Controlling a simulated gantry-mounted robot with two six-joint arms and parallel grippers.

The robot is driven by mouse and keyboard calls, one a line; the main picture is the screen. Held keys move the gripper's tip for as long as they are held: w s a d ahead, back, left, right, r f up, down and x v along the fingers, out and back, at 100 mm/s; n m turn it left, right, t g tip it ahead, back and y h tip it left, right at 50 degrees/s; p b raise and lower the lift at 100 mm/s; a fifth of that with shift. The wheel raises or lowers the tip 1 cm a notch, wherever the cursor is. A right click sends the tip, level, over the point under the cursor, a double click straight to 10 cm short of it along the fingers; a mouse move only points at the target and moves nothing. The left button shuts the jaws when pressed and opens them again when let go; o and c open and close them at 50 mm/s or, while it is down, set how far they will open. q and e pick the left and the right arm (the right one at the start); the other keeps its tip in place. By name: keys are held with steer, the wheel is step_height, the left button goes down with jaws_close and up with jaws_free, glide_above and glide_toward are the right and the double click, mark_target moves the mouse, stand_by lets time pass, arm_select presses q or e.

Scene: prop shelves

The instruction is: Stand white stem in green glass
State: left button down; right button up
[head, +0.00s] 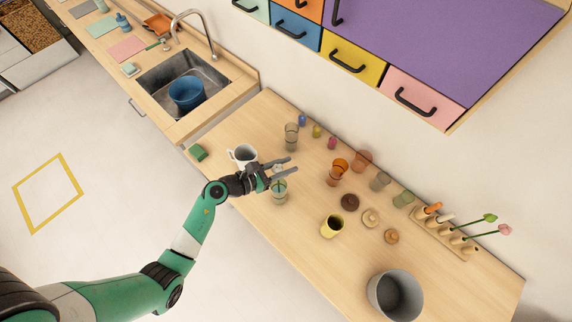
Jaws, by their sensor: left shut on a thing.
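My left gripper (292,166) is over the near part of the wooden counter, its fingers pointing right. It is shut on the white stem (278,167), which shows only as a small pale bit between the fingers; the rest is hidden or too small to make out. A clear greenish glass (279,191) stands upright just below the gripper in the picture; I cannot tell whether the stem touches it. Another green-tinted glass (404,199) stands at the back right, near the wall. My right gripper is out of view.
A white mug (243,154) stands close to the left of the gripper. Orange glasses (338,172), a yellow cup (332,226), lids (371,217) and a grey pot (395,295) stand to the right. A peg rack (442,230) holds flowers.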

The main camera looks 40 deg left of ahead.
arm_select(q)
steer(key=shift+c, duration=2.4)
jaws_free()
steer(key=v, duration=1.1)
steer(key=shift+s+p, duration=0.3)
steer(key=shift+p, duration=0.05)
steer(key=shift+r, duration=0.1)
